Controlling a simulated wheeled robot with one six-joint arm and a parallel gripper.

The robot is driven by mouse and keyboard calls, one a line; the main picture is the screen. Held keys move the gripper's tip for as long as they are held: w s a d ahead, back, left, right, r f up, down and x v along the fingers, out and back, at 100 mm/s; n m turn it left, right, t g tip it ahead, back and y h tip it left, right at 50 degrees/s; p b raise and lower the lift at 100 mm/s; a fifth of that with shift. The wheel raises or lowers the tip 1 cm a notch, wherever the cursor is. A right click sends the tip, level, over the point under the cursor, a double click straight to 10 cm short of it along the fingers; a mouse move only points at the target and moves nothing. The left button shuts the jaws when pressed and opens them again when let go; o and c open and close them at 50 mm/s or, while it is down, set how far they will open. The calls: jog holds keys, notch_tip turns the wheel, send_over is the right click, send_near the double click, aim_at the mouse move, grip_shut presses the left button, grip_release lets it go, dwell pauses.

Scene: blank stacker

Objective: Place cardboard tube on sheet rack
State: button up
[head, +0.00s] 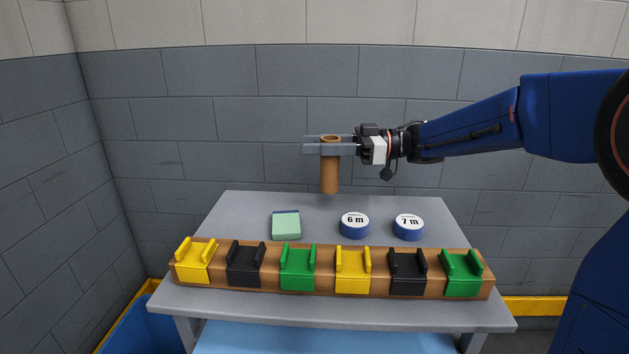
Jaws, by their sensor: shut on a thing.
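The cardboard tube (329,177) is a brown hollow cylinder held upright, above the back part of the grey table. My gripper (329,147) is shut on its upper part, with the two grey fingers on either side. The tube's open top shows just above the fingers. No object in view is clearly a sheet rack. A long wooden bar (325,289) at the table's front carries several yellow, black and green U-shaped holders, all empty.
On the grey table (245,211) behind the bar lie a light green block (286,226), a round blue-and-white piece marked 6 m (354,226) and another marked 7 m (408,228). A grey block wall stands behind. A blue bin (153,329) is at lower left.

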jog(key=shift+f, duration=2.9)
jog(key=shift+f, duration=0.1)
jog(key=o, duration=1.3)
jog(key=d, duration=1.2)
jog(key=shift+w, duration=0.4)
jog(key=shift+d, duration=0.15)
